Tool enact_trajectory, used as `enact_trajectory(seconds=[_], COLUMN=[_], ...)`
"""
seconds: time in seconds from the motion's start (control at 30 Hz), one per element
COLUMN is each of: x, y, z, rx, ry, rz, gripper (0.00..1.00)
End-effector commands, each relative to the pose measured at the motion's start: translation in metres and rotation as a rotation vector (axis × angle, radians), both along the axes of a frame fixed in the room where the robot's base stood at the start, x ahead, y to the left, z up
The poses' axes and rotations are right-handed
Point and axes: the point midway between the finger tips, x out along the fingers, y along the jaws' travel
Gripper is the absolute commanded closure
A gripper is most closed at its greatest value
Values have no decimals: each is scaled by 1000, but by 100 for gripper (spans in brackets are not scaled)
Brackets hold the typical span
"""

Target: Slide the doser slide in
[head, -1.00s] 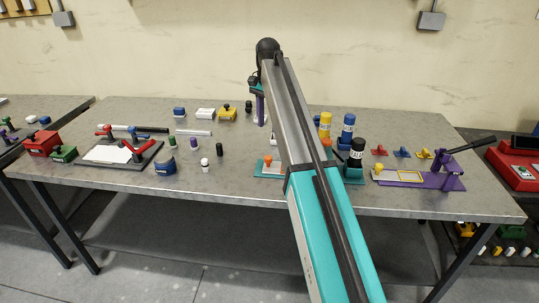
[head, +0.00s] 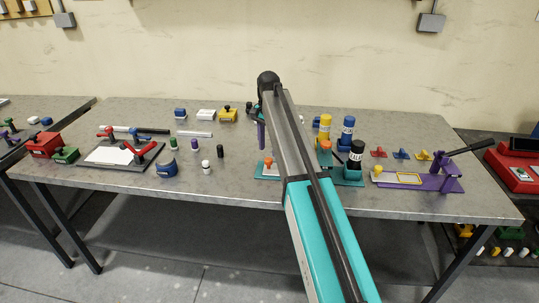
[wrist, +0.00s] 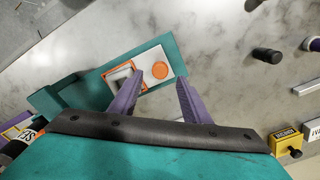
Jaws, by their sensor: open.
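The doser slide is a pale flat plate with a round orange knob (wrist: 160,70) and an orange-edged opening (wrist: 118,74), on a teal base (wrist: 97,90) in the wrist view. In the head view, the slide's knob end (head: 268,169) sticks out left of my arm, which hides the middle of the doser. My gripper (wrist: 160,78) is open, with its two purple fingers pointing towards the slide on either side of the knob in the picture. In the head view my gripper (head: 261,136) hangs above and behind the knob, apart from it. It holds nothing.
Yellow (head: 325,126), blue (head: 347,130) and black (head: 356,153) bottles stand right of my arm. A purple lever fixture (head: 440,182) is at the table's right. Small dark (head: 220,151) and white (head: 206,167) cylinders stand left of the doser, with bare table between.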

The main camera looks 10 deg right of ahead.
Motion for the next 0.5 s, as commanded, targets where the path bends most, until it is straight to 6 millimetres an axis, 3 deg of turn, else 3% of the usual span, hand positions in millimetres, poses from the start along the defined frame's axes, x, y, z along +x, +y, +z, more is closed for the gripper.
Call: enact_trajectory(seconds=[0.3,0.5], x=[-1,0], y=[-1,-1], z=[-36,-46], rx=[0,0], ry=[0,0], rz=[-1,-1], gripper=[57,57])
